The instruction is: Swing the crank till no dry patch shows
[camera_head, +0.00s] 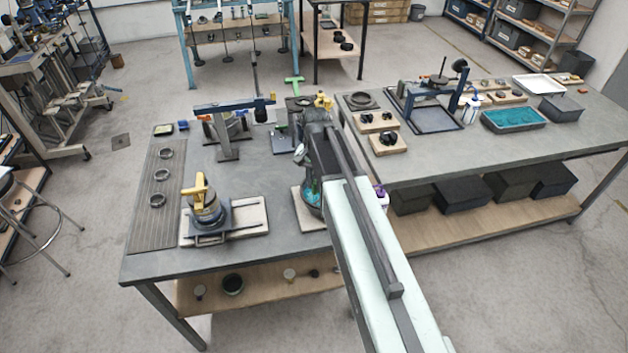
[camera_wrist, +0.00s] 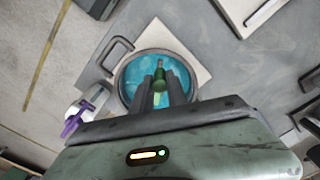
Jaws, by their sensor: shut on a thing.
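In the wrist view a round metal-rimmed pot (camera_wrist: 124,68) holds blue-teal contents (camera_wrist: 135,76). It stands on a pale board (camera_wrist: 163,36). My gripper (camera_wrist: 161,80) is over the pot, its two dark fingers shut on the green crank handle (camera_wrist: 160,98) between them. The fingers and my wrist hide the near part of the pot and most of the crank. I cannot tell whether any dry patch shows in the contents. In the head view my arm covers most of the pot, and a little teal (camera_head: 313,186) shows beside it.
A white bottle with a purple nozzle (camera_wrist: 72,124) stands close to the pot. A yellow-handled device (camera_head: 205,204) sits on a board to the left. A blue-armed stand (camera_head: 230,108) is behind it. A teal-filled tray (camera_head: 513,128) lies on the right table.

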